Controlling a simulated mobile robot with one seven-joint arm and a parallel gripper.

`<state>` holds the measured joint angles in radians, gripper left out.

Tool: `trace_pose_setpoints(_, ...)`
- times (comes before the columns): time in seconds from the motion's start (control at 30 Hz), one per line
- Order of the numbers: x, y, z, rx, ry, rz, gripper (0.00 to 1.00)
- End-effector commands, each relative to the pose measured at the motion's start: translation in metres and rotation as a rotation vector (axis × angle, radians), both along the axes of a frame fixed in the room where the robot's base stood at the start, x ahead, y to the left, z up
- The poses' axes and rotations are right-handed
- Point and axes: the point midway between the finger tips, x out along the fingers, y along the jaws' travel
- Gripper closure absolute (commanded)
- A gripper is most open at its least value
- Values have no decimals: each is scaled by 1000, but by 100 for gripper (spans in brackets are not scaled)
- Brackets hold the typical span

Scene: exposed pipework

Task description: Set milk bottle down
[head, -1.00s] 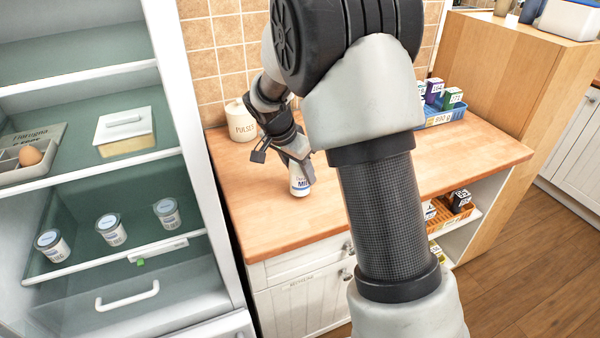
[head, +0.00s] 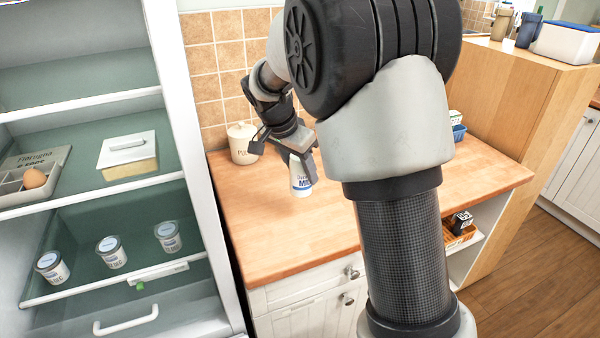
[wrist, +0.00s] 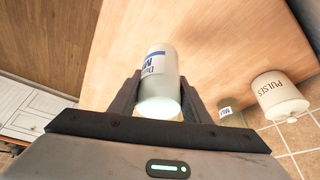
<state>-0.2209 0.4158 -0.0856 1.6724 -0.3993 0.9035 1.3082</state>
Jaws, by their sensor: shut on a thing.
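The milk bottle (head: 302,182), white with a blue-lettered label, is between the two fingers of my gripper (head: 299,158) over the wooden counter (head: 285,235). My gripper is shut on it from above.
A cream PULSES jar (head: 241,143) stands by the tiled wall. A smaller labelled container (wrist: 231,112) is close to the right finger in the wrist view. An open fridge (head: 120,215) with several tubs is on the left. The counter's front is clear.

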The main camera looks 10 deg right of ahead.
Motion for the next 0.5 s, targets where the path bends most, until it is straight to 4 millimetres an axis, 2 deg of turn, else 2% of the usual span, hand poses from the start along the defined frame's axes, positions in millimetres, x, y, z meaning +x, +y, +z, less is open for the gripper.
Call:
trace_pose_setpoints(0.1,-1,-1,5,1,-1,15,93)
trace_pose_setpoints(0.27,-11,-6,2,0,2,113,93)
trace_pose_setpoints(0.5,-48,-12,-17,2,4,429,93)
